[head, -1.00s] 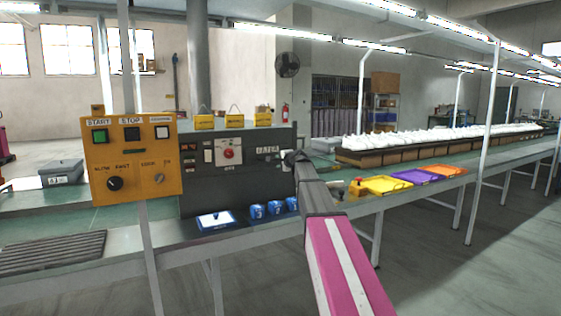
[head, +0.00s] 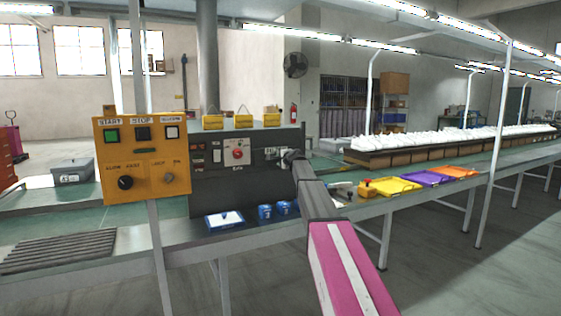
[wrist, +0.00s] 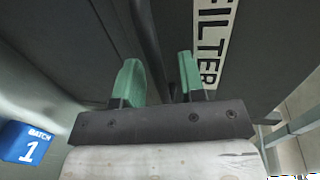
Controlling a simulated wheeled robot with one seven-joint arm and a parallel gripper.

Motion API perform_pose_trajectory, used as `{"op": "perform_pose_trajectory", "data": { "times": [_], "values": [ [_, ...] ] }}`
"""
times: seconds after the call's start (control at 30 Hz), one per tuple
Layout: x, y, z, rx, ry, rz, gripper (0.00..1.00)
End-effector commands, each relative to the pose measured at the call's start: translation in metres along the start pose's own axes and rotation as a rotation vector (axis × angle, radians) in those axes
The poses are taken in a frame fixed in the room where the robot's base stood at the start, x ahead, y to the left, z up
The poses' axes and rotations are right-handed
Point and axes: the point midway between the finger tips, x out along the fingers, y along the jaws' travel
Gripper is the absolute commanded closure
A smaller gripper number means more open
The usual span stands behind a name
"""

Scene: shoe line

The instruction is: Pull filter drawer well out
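The dark filter drawer front (wrist: 262,55) fills the upper wrist view, with a white label reading FILTER (wrist: 212,40). A dark bar handle (wrist: 147,45) runs down the face, left of the label. My gripper (wrist: 160,80) has two green fingers standing apart. The handle shows between them, nearer the left finger, with a gap on the right. I cannot tell how deep the fingers reach past it. In the head view my arm reaches the right end of the dark machine (head: 215,185) and hides the drawer and fingertips.
A yellow control panel (head: 142,185) on a post stands left of the machine. A white-and-blue tray (head: 224,220) and blue batch boxes (head: 265,212) sit on the bench in front. One batch box (wrist: 25,143) shows in the wrist view. Coloured trays (head: 390,187) lie to the right.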

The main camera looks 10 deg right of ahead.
Motion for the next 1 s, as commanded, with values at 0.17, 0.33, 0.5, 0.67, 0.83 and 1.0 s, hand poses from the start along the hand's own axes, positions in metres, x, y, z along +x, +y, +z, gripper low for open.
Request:
{"op": "perform_pose_trajectory", "data": {
  "times": [0.17,0.33,0.5,0.67,0.83,1.0],
  "values": [
    [0.001,0.000,0.000,0.000,0.000,0.000,0.63],
    [0.001,0.000,0.000,0.000,0.000,0.000,0.93],
    [0.001,0.000,0.000,0.000,0.000,0.000,1.00],
    [-0.005,0.002,0.001,-0.001,0.000,0.000,1.00],
    [-0.027,0.007,0.001,-0.001,0.001,0.000,1.00],
    [-0.065,0.015,0.002,-0.001,0.001,0.000,1.00]
  ]
}}
